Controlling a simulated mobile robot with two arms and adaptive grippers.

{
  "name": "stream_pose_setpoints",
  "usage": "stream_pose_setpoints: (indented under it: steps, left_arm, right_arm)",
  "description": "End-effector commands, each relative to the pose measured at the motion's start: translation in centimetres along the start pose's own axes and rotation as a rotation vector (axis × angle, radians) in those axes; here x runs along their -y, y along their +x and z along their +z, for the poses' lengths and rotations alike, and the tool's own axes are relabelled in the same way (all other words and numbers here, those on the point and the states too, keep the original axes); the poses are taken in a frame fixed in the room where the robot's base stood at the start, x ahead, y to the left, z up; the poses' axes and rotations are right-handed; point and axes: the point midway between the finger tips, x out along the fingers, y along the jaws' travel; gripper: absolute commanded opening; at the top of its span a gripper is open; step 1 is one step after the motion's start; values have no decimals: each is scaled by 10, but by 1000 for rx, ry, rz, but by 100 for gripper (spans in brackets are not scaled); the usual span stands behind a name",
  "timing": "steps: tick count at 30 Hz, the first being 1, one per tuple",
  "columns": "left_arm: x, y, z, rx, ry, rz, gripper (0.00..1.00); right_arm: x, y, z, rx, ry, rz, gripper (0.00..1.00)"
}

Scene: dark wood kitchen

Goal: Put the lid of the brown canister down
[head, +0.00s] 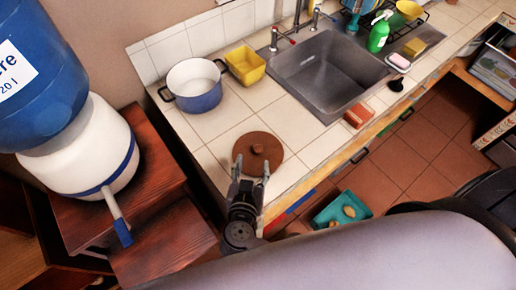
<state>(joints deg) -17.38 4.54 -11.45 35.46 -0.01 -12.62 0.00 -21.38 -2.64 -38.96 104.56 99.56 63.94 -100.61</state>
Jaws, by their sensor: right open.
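The brown round lid (259,146) with a small knob on top appears to lie flat on the white tiled counter near its front edge. My right gripper (252,165) is open, its two fingertips apart over the near part of the lid, with the knob just beyond them. Whether the fingers touch the lid I cannot tell. No canister body can be made out. My left gripper is not in view.
A blue pot (197,96) and a yellow square bowl (245,66) stand behind the lid. A sink (325,75) is to the right, with a reddish-brown block (358,116) at its front corner. Bare tiles (205,140) lie left of the lid. A water dispenser (95,150) stands at left.

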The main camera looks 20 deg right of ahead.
Motion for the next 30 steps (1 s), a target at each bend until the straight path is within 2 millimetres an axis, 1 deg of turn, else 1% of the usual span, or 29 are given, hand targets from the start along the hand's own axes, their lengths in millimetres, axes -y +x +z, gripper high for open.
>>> stream_pose_setpoints:
  steps: [1,3,8,14,18,21,26,30]
  left_arm:
    - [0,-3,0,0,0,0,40]
    - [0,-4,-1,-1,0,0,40]
    - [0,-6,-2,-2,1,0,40]
    - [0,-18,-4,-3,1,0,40]
    - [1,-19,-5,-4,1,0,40]
    - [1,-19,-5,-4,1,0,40]
    - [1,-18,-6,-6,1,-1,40]
    - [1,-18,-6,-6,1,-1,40]
  right_arm:
    - [0,7,-1,-1,-2,0,49]
    - [0,14,-1,-2,-3,0,49]
    - [-1,23,0,-1,-3,0,49]
    - [-6,52,0,-3,-5,2,49]
    - [-5,67,3,-1,-2,-1,49]
    - [-5,70,4,0,-2,-2,49]
    - [-5,70,4,1,-1,-1,49]
    - [-5,70,4,1,-1,-1,41]
